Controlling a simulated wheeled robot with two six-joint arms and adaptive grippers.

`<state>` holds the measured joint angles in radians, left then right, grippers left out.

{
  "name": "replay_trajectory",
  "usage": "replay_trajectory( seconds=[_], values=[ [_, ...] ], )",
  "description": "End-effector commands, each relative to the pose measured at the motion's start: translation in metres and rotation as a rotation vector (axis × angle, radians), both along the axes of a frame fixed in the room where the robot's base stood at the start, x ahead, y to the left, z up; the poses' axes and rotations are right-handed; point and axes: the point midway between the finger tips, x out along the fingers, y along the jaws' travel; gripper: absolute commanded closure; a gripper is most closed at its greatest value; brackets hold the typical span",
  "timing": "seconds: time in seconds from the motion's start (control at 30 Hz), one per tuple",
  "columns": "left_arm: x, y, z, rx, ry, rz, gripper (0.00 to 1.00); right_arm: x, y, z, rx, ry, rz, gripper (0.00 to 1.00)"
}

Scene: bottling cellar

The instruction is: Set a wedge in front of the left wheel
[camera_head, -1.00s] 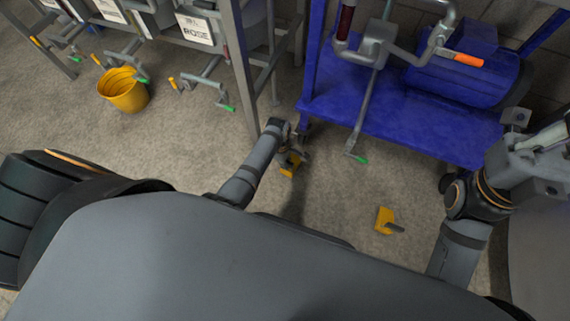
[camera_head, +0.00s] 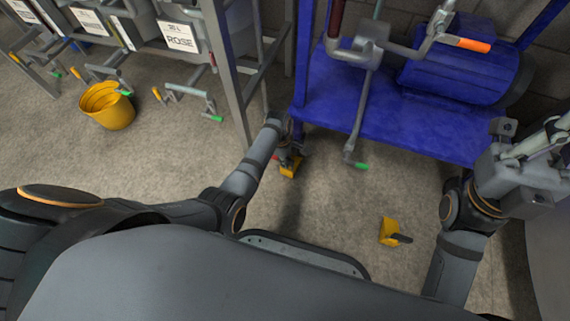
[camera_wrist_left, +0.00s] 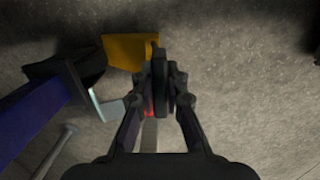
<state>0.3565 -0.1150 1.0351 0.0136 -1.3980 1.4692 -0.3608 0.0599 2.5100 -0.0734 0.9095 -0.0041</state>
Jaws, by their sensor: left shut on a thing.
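A yellow wedge (camera_head: 291,169) is on or close to the floor at the front left leg of the blue cart (camera_head: 400,125). My left gripper (camera_head: 289,155) is at this wedge. In the left wrist view the yellow wedge (camera_wrist_left: 124,50) shows just beyond the fingers, and my left gripper (camera_wrist_left: 159,82) is shut on its dark handle. The dark left wheel (camera_wrist_left: 90,66) at the end of the blue leg is right beside the wedge; whether they touch is unclear. A second yellow wedge (camera_head: 388,231) with a dark handle lies on the floor to the right. My right gripper's fingers are not in view.
A yellow bucket (camera_head: 107,107) stands at the left, below the grey rack (camera_head: 236,85) with labelled containers. A pipe with a green-tipped handle (camera_head: 358,163) hangs in front of the cart. The floor between the two wedges is clear.

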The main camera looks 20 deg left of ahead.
Motion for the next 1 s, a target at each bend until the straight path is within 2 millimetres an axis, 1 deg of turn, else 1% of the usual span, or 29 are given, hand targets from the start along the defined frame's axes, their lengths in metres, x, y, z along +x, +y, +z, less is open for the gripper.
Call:
replay_trajectory(
  seconds=[0.17, 0.2, 0.37, 0.63, 0.73, 0.87, 1.0],
  values=[
    [0.000, 0.000, 0.001, 0.000, -0.001, 0.000, 1.00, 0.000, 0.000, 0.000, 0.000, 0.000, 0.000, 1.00],
    [0.000, 0.000, 0.001, 0.000, -0.001, 0.000, 0.84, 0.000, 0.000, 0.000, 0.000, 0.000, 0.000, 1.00],
    [0.000, 0.000, 0.000, 0.000, 0.000, 0.000, 0.62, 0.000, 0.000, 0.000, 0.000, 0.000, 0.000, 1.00],
    [-0.001, 0.000, 0.000, 0.000, 0.002, 0.000, 0.61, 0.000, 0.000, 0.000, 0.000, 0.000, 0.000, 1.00],
    [0.000, 0.001, 0.005, 0.000, 0.001, 0.000, 0.61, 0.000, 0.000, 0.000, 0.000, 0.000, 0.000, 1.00],
    [0.000, 0.004, 0.027, 0.001, -0.002, 0.000, 0.61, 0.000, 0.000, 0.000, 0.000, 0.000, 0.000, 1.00],
    [0.001, 0.008, 0.063, 0.000, -0.004, 0.000, 0.61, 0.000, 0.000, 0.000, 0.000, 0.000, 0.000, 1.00]
  ],
)
